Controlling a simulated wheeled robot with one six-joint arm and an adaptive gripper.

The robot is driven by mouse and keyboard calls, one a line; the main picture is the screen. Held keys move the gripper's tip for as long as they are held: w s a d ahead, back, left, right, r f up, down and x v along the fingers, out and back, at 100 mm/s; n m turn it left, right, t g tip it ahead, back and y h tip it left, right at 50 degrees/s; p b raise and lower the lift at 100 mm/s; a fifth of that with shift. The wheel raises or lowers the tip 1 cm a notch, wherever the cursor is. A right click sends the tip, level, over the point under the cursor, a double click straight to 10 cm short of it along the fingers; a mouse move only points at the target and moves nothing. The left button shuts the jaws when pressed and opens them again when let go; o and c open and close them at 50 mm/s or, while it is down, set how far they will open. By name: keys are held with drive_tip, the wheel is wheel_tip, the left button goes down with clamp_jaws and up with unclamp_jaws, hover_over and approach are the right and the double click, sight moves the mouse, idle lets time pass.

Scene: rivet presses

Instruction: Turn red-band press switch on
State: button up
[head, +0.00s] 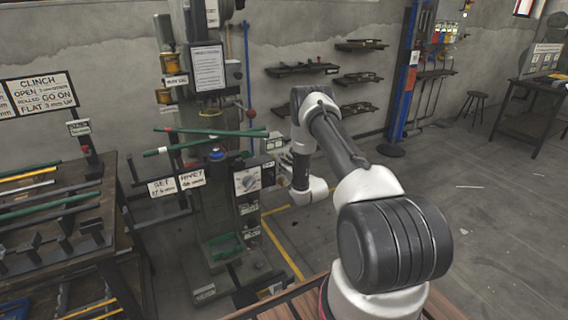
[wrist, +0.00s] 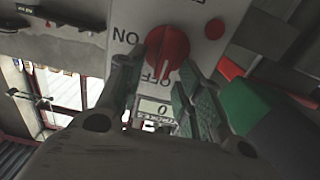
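In the wrist view a round red switch knob (wrist: 167,48) sits on a pale panel (wrist: 190,12). An ON label (wrist: 125,37) lies to its left and an OFF label (wrist: 163,70) just below it; the lettering appears turned over. The knob's ridge runs roughly up and down, towards OFF. My gripper (wrist: 163,80) is open, its two ridged fingers reaching to either side of the knob's lower part. I cannot tell whether they touch it. In the head view my arm reaches to the press (head: 215,180), and its wrist hides the fingers.
A counter (wrist: 152,107) reading 0 sits below the knob in the wrist view. A grey dial (head: 247,181) is on the front of the press. Green bars (head: 215,133) cross the press.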

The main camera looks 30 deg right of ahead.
drive_tip(key=shift+w, duration=0.25)
drive_tip(key=shift+c, duration=0.4)
clamp_jaws()
